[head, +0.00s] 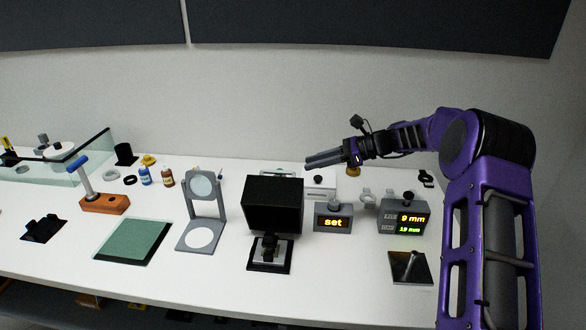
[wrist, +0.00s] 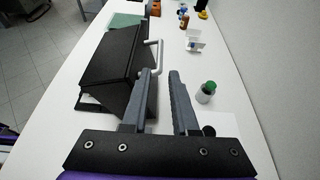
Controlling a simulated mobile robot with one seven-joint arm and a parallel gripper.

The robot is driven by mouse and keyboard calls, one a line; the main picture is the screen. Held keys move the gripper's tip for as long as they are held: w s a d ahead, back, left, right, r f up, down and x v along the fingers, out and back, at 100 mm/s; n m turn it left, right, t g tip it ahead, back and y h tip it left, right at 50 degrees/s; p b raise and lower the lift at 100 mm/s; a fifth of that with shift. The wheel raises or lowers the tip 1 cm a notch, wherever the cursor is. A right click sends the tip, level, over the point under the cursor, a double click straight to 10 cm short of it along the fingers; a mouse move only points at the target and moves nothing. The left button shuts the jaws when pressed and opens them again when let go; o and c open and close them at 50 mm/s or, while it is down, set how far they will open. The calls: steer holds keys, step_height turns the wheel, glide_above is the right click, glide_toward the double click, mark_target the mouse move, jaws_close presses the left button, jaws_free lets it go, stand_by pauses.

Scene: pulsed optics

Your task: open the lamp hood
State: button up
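The lamp hood (head: 273,192) is a black box standing near the middle of the bench, and it looks closed. In the wrist view the hood (wrist: 112,60) is on the left, with a pale bar handle (wrist: 160,55) on its side. The handle is hidden in the head view. My gripper (head: 309,162) is above the bench, behind and right of the hood's top. In the wrist view my gripper (wrist: 160,74) has its fingers apart with nothing held. The handle's near end shows by the fingertips; I cannot tell whether they touch.
Right of the hood are a "set" display box (head: 333,218) and a "9 mm" display box (head: 404,217). Left are a round-screen stand (head: 203,190) and a green pad (head: 133,242). A green-capped bottle (wrist: 206,92) stands right of my fingers. The wall is behind the bench.

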steer(key=v, duration=0.6)
steer(key=shift+d, duration=0.2)
steer(key=shift+d+r, duration=0.1)
